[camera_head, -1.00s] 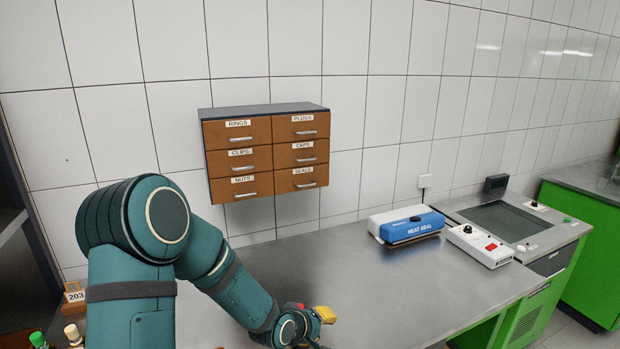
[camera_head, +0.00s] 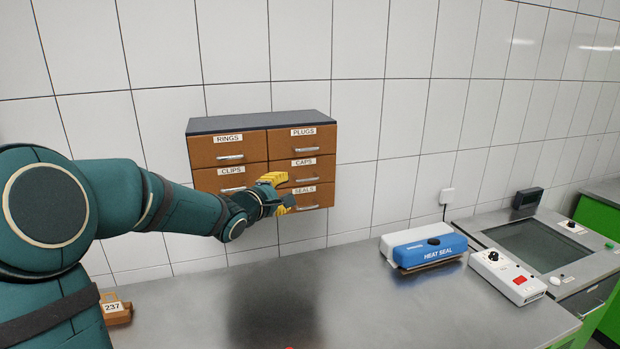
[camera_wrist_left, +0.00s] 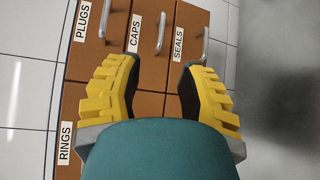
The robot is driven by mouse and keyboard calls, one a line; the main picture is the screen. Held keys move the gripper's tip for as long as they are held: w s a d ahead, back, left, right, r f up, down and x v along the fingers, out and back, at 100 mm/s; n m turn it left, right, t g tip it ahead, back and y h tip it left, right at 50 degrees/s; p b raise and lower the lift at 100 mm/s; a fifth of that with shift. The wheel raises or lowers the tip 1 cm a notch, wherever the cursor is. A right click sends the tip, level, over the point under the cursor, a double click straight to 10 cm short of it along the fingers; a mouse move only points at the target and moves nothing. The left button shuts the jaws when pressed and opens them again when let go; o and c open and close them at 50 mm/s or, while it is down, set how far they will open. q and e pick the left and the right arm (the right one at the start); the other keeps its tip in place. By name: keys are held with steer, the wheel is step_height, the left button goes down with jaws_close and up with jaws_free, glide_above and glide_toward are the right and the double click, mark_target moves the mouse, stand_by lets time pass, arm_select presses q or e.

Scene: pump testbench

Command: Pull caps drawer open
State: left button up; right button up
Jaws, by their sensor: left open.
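The caps drawer (camera_head: 303,170) is the middle drawer of the right column in a brown wall cabinet (camera_head: 259,122). It looks shut, and its silver handle shows. My left gripper (camera_head: 287,191) is open in front of the cabinet, low at the caps and seals drawers. In the left wrist view, its two yellow fingers (camera_wrist_left: 158,88) are spread apart with nothing between them. The caps label and the caps handle (camera_wrist_left: 161,31) lie beyond the fingertips, apart from them. The nuts drawer is mostly hidden behind my left arm. My right gripper is not in view.
The plugs drawer (camera_head: 302,140) is above and the seals drawer (camera_head: 311,196) below. A grey metal bench (camera_head: 330,300) lies beneath, largely clear. A blue and white heat sealer (camera_head: 429,248) and a white control box (camera_head: 507,277) stand at the right.

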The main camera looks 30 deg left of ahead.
mark_target(305, 180)
arm_select(q)
steer(key=w, duration=0.4)
steer(key=w+f, duration=0.1)
steer(key=w, duration=0.3)
steer(key=w+f, duration=0.1)
steer(key=w, duration=0.3)
steer(key=shift+w+a, duration=0.25)
steer(key=shift+a, duration=0.15)
steer(key=shift+s, duration=0.1)
jaws_close()
